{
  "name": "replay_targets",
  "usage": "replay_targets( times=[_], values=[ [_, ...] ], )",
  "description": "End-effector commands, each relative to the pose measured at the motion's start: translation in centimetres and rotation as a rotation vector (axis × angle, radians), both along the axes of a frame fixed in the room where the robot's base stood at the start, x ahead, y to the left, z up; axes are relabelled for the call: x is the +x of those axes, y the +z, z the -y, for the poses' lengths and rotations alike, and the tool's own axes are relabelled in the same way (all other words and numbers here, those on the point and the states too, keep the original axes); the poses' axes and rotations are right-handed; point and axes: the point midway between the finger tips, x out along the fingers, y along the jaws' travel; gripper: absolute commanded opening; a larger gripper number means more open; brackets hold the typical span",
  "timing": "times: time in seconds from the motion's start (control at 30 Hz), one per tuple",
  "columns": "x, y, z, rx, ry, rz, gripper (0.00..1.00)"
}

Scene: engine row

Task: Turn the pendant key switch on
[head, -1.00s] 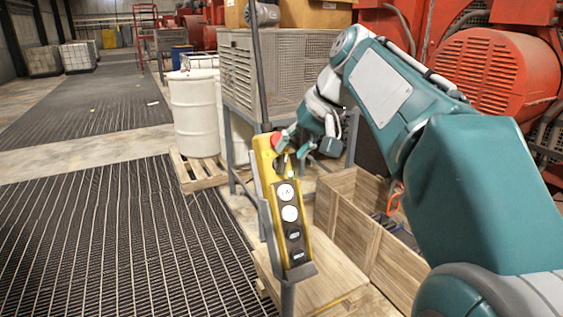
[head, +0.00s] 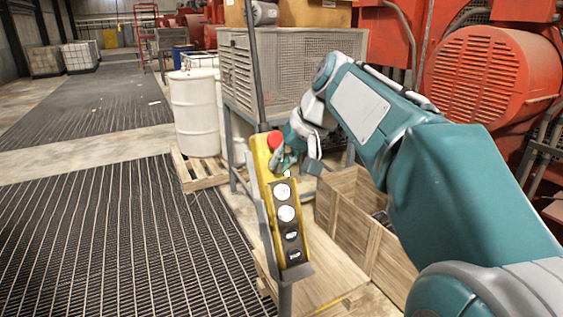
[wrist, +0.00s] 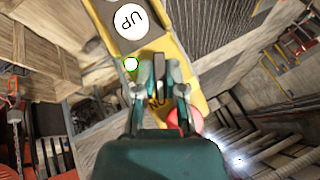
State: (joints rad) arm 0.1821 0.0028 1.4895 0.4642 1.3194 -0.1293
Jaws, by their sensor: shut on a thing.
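The yellow pendant (wrist: 103,12) hangs in a grey holder on a post and also shows in the head view (head: 263,186). It carries a red mushroom button (head: 274,140), which shows beside my right finger in the wrist view (wrist: 190,119). A dark grey key (wrist: 159,68) stands between my fingertips. My gripper (wrist: 159,78) is shut on the key; in the head view it is at the pendant's upper face (head: 282,161) and hides the key there. A small green light (wrist: 131,64) glows left of my fingers, near the white UP button (wrist: 130,21).
A wooden crate (head: 342,210) stands right of the pendant. A white drum (head: 194,115) on a pallet and a meshed metal cabinet (head: 285,70) stand behind. Red machinery (head: 483,75) fills the right.

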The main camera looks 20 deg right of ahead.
Motion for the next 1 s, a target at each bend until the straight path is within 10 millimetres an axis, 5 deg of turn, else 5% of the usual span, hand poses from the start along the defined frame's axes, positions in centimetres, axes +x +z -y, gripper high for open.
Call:
replay_targets(
  times=[0.43,0.5,0.53,1.0],
  values=[
    [0.01,-0.28,0.01,0.066,-0.03,-0.02,0.0],
    [0.0,-0.29,0.0,0.066,-0.03,-0.02,0.41],
    [0.01,-0.27,0.01,0.066,-0.03,-0.02,0.49],
    [-0.22,0.44,0.36,0.065,-0.032,-0.015,0.49]
  ],
)
